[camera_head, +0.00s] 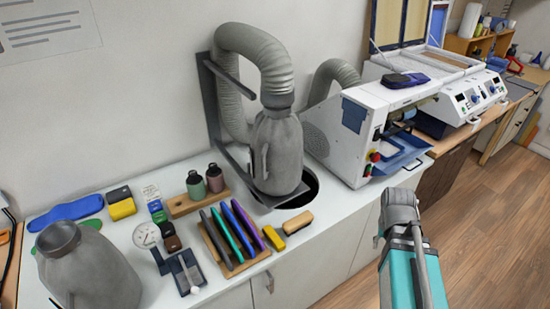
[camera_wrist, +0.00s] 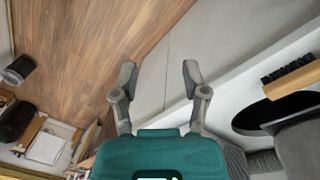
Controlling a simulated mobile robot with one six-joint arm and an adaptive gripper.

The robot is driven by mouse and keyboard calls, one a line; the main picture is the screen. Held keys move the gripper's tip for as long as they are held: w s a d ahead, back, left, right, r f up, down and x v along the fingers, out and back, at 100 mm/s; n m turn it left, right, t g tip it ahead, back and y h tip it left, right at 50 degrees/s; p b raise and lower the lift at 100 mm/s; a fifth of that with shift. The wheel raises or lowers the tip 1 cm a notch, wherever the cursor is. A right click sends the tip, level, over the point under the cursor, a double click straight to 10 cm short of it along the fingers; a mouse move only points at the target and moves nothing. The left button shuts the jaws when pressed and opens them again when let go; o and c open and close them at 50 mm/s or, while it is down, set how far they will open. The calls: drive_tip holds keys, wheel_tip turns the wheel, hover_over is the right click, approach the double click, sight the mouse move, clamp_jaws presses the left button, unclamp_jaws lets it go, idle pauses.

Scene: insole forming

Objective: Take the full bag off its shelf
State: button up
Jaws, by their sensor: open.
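A grey bag (camera_head: 278,150) stands upright on a small dark shelf (camera_head: 272,200) that projects from a wall bracket. A ribbed grey hose comes down onto the bag's neck. A second grey bag (camera_head: 90,275) with an open round mouth stands at the front left of the counter. In the wrist view my gripper (camera_wrist: 160,74) is open and empty, in front of the cabinet fronts. A grey piece of what looks like the shelved bag (camera_wrist: 302,152) shows at the lower right, apart from the fingers. In the head view my arm shows at right; the fingertips cannot be made out.
A round dark hole (camera_head: 301,189) opens in the counter under the shelf. A wooden brush (camera_head: 298,222) and a rack of coloured tools (camera_head: 235,238) lie in front. A white machine (camera_head: 350,140) stands just right of the bag. The floor (camera_head: 480,210) is clear.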

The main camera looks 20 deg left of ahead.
drive_tip(key=w+a+r+n+t+h+p, duration=0.1)
drive_tip(key=w+a+r+t+h+p, duration=0.25)
drive_tip(key=a, duration=0.85)
drive_tip(key=w+a+r+t+h, duration=0.25)
drive_tip(key=w+a+r, duration=0.3)
drive_tip(key=a, duration=0.55)
drive_tip(key=s+a+r+t, duration=0.1)
drive_tip(key=a+r+t, duration=0.1)
drive_tip(key=a, duration=0.6)
drive_tip(key=s+a+r+n+t+p, duration=0.1)
drive_tip(key=a+r, duration=0.3)
drive_tip(key=a, duration=0.4)
drive_tip(key=s+a+r+t+p, duration=0.1)
drive_tip(key=s+a+r+t, duration=0.1)
drive_tip(key=a, duration=0.6)
drive_tip(key=shift+s+a+r+t, duration=0.25)
drive_tip(key=shift+a+r+t, duration=0.15)
drive_tip(key=shift+r+t, duration=0.4)
drive_tip(key=shift+r, duration=0.1)
drive_tip(key=b+x, duration=0.2)
drive_tip(key=x, duration=0.6)
drive_tip(key=shift+w+d+b, duration=0.25)
drive_tip(key=shift+b, duration=0.05)
